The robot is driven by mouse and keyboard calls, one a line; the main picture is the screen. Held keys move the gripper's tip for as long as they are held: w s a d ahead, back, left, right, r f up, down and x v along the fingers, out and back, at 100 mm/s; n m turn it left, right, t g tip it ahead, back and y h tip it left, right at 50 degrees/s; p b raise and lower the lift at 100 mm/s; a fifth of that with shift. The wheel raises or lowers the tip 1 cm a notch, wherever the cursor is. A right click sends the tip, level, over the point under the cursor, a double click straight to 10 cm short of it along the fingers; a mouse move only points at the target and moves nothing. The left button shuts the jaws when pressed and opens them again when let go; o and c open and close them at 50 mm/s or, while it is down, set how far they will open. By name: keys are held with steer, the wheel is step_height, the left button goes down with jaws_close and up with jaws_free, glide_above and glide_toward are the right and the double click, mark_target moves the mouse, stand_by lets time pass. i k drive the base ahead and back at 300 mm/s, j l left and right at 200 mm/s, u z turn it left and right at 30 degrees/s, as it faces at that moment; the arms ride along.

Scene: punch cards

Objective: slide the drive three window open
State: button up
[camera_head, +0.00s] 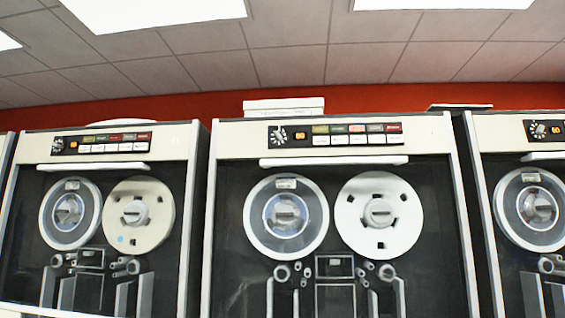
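Three tape drives stand side by side in the head view: a left drive (180,140), a middle drive (430,136) and a right drive (495,128) cut off by the picture edge. I cannot tell which is drive three; the small orange digits are unclear. The middle drive has a dark window area (232,215) with a white horizontal bar (333,161) along its top. Behind it are two reels, a left one (258,232) and a right one (350,222). The left drive has a similar bar (93,166). Whether the glass is closed is hard to tell. My gripper is not in view.
Control panels with coloured labels and a knob sit above the windows, such as the middle one (335,134). White flat items (284,106) lie on top of the middle drive. A red wall (370,101) is behind. Floor and free room in front are out of view.

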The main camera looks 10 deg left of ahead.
mark_target(397, 160)
steer(key=i+j+u, duration=0.1)
steer(key=i+u, duration=0.4)
steer(key=u, duration=0.2)
